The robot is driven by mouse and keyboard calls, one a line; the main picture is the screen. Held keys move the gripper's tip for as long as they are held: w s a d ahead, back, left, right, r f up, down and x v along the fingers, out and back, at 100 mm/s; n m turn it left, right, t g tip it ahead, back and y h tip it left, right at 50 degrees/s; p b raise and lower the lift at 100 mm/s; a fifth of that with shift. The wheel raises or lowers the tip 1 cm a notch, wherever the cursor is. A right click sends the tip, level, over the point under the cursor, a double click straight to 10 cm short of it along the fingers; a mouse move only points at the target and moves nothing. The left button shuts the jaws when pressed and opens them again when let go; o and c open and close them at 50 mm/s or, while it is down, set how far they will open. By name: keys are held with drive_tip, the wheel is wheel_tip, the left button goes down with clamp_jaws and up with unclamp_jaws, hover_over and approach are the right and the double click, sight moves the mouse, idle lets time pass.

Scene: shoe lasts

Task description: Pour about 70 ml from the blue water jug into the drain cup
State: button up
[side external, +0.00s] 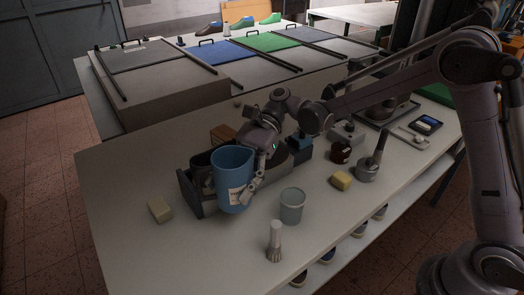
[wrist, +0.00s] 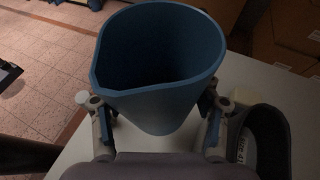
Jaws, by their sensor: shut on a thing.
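The blue water jug (side external: 234,180) is upright at the front of a dark open caddy (side external: 187,190). My gripper (side external: 252,185) is shut on the jug, its fingers on the jug's right side in the side view. In the wrist view the jug (wrist: 155,115) sits between the two fingers (wrist: 158,125), its wide mouth and pouring lip showing. Its inside is dark, and I cannot make out the water level. A grey cup (side external: 292,206), which looks like the drain cup, stands upright on the table to the right of the jug, apart from it. Its contents cannot be made out.
A pale brush-like thing (side external: 275,240) stands in front of the cup. Yellow blocks lie at left (side external: 160,210) and right (side external: 341,180). A brown jar (side external: 340,151) and a grey long-necked can (side external: 369,168) stand further right. The table's front left is mostly clear.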

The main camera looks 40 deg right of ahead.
sight(220, 177)
drive_tip(key=shift+r, duration=0.15)
wheel_tip(220, 177, up, 5)
drive_tip(key=shift+f, duration=0.1)
drive_tip(key=s+d+m+t, duration=0.3)
drive_tip(key=d+m+t, duration=0.65)
drive_tip(key=d, duration=1.55)
wheel_tip(220, 177, down, 12)
drive_tip(key=shift+s+r+t, duration=0.2)
drive_tip(key=shift+t, duration=0.15)
drive_tip(key=shift+a+n, duration=0.1)
drive_tip(key=shift+n, duration=0.15)
